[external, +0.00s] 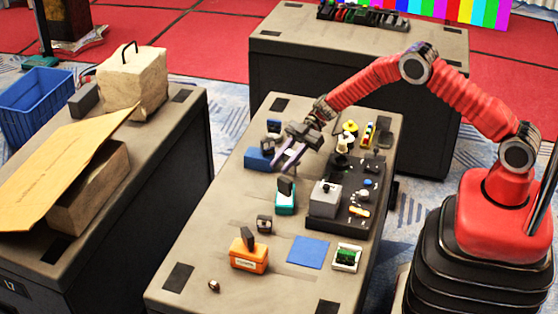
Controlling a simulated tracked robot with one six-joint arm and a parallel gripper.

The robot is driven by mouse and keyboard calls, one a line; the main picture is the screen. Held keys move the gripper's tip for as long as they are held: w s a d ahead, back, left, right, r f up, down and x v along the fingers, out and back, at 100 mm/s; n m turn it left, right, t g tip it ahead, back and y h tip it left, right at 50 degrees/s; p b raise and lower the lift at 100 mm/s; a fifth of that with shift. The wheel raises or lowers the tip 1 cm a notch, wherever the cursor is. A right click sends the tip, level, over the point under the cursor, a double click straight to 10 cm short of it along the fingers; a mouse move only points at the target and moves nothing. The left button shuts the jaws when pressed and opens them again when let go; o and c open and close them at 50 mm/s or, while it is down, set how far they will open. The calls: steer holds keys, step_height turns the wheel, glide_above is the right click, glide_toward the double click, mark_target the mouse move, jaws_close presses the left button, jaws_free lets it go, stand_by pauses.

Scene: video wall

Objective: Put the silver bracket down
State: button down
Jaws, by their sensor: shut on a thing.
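My gripper (286,158) reaches in from the right over the far left part of the middle table (215,232). It points down and left, close to a blue block (258,159) and some small dark parts. It is shut on the silver bracket, but the bracket is too small and too close in colour to the fingers to make out its shape. I cannot tell whether the bracket touches the table.
A teal holder (285,202), a black board with a grey box (325,197), an orange box (248,257), a blue square (308,252) and a white tray (346,257) stand on the table. Bare room lies left of the teal holder.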

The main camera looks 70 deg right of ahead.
steer(key=shift+f, duration=1.5)
steer(key=shift+f, duration=0.15)
steer(key=c, duration=1.4)
jaws_free()
steer(key=shift+s+f, duration=0.1)
steer(key=shift+f, duration=0.1)
steer(key=shift+r, duration=0.1)
steer(key=shift+d+r, duration=0.1)
steer(key=shift+r, duration=0.05)
steer(key=v, duration=1.2)
steer(key=shift+r, duration=0.15)
